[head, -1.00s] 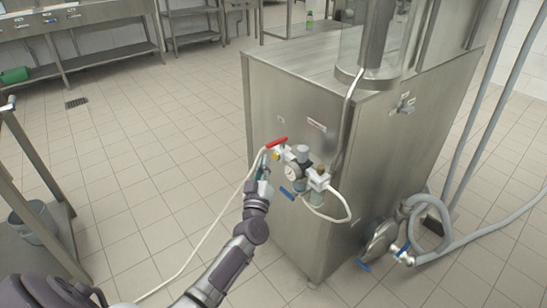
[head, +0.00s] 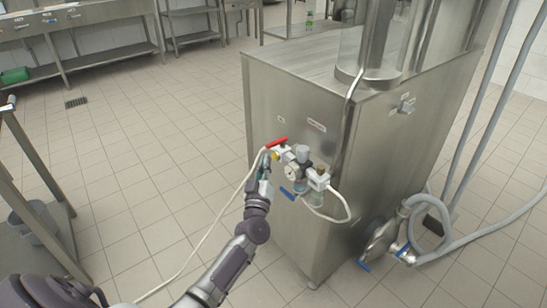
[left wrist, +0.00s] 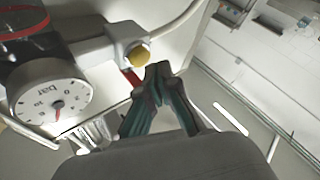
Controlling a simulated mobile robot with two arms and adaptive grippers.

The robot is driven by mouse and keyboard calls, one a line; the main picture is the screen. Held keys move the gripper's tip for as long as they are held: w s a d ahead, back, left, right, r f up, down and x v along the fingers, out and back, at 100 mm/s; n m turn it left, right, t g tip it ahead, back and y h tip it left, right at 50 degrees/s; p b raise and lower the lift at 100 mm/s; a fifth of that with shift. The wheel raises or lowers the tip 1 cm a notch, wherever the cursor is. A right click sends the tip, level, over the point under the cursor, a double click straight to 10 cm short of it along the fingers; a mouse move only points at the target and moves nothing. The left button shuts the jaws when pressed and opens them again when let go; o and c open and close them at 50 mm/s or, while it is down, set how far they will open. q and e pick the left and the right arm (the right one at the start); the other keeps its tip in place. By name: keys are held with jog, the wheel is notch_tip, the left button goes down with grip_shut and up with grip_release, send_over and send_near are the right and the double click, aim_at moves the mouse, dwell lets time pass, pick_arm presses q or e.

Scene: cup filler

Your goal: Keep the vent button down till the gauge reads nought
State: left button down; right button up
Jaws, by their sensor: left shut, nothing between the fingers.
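The round white gauge (head: 293,174) sits in the valve assembly on the steel cabinet's front. In the left wrist view the gauge (left wrist: 48,98) shows large, marked "bar", with a red needle; its exact reading is unclear. A brass-yellow button (left wrist: 137,55) sits on the grey fitting beside it; it also shows small in the head view (head: 277,156). My left gripper (head: 264,153) is shut and empty, its fingertips (left wrist: 158,69) close beside the button in the picture. I cannot tell whether they touch anything. My right gripper is out of view.
A red lever (head: 276,142) is above the button, and a blue lever (head: 288,194) below the gauge. A white hose (head: 200,243) trails from the assembly to the floor. The cabinet (head: 265,105) stands behind; tiled floor is open to the left.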

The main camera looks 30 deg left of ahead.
pick_arm(q)
jog(key=shift+w+d, duration=0.1)
jog(key=shift+w, duration=0.15)
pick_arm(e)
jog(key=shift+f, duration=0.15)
pick_arm(q)
jog(key=shift+w, duration=0.1)
jog(key=shift+w+d, duration=0.1)
jog(key=shift+w, duration=0.05)
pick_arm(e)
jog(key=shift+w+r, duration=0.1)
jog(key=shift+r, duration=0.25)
pick_arm(q)
jog(key=shift+w+d, duration=0.1)
jog(key=shift+w, duration=0.1)
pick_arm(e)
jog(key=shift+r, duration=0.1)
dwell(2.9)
